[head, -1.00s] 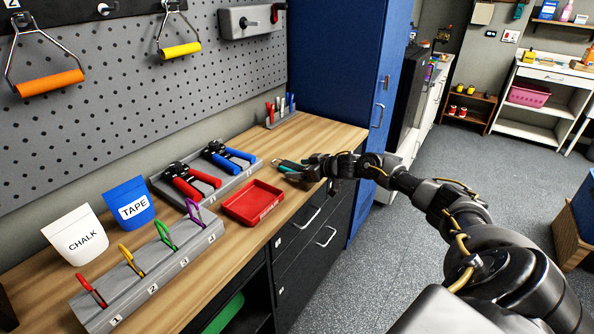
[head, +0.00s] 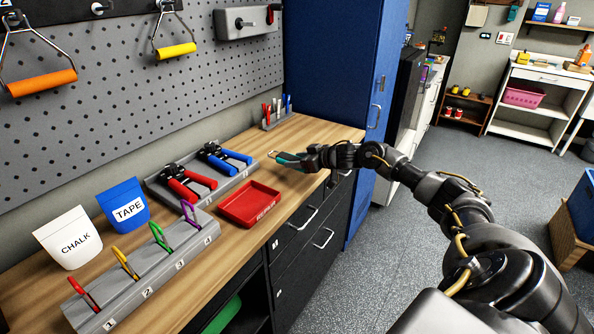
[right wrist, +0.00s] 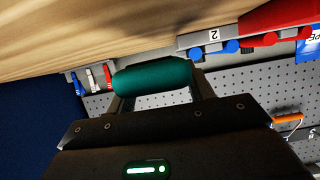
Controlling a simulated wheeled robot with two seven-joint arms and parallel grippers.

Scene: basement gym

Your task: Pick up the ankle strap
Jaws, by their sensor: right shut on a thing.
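The ankle strap, a teal padded band (head: 289,157) with a small metal ring at its left end, is at the right end of the wooden bench top in the head view. My right gripper (head: 304,158) is shut on it and seems to hold it a little above the wood. In the right wrist view the teal padding (right wrist: 152,78) sits across the gripper's end, between the dark fingers. The rest of the strap is hidden by the gripper. My left gripper is out of view.
A red tray (head: 249,222) lies on the bench left of the strap. Behind it is a grey rack (head: 214,193) with red-handled and blue-handled hand grips. A small holder (head: 277,122) with pens stands near the blue cabinet (head: 335,70). Bench wood around the strap is bare.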

